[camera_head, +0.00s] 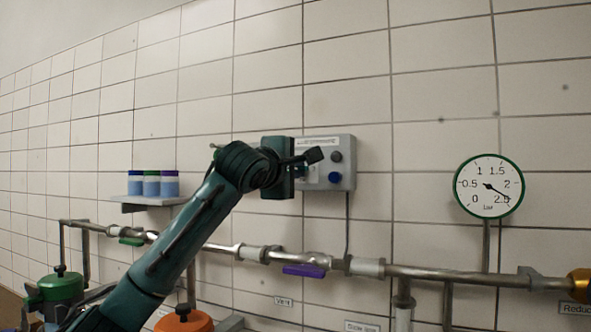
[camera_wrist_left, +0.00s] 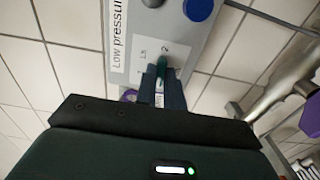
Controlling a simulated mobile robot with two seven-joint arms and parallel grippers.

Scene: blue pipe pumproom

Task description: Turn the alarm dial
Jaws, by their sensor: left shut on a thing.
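The grey alarm box (camera_head: 345,143) is fixed to the tiled wall, and its panel (camera_wrist_left: 183,32) fills the upper middle of the left wrist view. The alarm dial (camera_wrist_left: 162,62) shows as a small dark green grip on this panel, beside small printed marks including a 2. My left gripper (camera_wrist_left: 161,80) is shut on the dial, one finger on each side. In the head view my left gripper (camera_head: 303,164) reaches the box from the left and hides the dial. My right gripper is not in view.
A black knob (camera_head: 336,157) and a blue button (camera_head: 335,177) sit close right of my gripper. Pipes with a purple lever (camera_head: 304,271) run below. A round gauge (camera_head: 489,186) stands at right, and a shelf (camera_head: 157,200) with jars at left.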

